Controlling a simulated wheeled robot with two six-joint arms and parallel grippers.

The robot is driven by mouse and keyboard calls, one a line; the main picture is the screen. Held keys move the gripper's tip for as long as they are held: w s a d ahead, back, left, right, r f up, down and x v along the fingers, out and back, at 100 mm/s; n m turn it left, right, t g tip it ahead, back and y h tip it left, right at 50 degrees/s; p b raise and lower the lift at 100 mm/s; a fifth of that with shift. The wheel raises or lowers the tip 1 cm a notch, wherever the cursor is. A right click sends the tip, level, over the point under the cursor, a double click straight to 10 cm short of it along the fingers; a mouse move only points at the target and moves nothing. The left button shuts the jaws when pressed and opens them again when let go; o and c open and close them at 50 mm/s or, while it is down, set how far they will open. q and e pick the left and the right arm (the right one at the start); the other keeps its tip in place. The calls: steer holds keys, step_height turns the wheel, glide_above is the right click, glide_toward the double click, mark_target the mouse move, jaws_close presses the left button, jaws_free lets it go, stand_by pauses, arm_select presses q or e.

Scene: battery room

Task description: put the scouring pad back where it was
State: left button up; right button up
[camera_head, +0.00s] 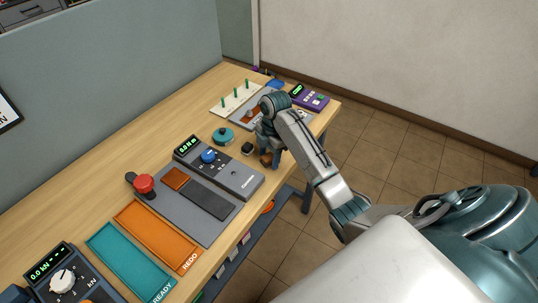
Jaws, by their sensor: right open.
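My right gripper (265,152) points down near the front edge of the wooden bench, right of a grey force gauge. It is open. A small brown piece (266,159) shows at its fingertips; I cannot tell whether it is the scouring pad or whether the fingers touch it. A flat reddish-brown pad (177,179) lies on the grey plate (170,206), beside a dark rectangle; it could also be the scouring pad. The wrist hides part of the bench behind it. My left gripper is not in view.
The bench (120,170) holds the force gauge (222,170), a red knob (144,183), an orange REDO tray (152,238), a teal READY tray (125,268) and a teal round item (222,135). A pegged white board (235,98) and purple device (310,98) stand farther back.

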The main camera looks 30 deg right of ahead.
mark_target(269, 156)
steer(key=shift+r, duration=0.45)
steer(key=shift+d+r, duration=0.2)
steer(key=shift+r, duration=1)
step_height(269, 156, up, 9)
steer(key=d+p, duration=0.1)
steer(key=p, duration=0.8)
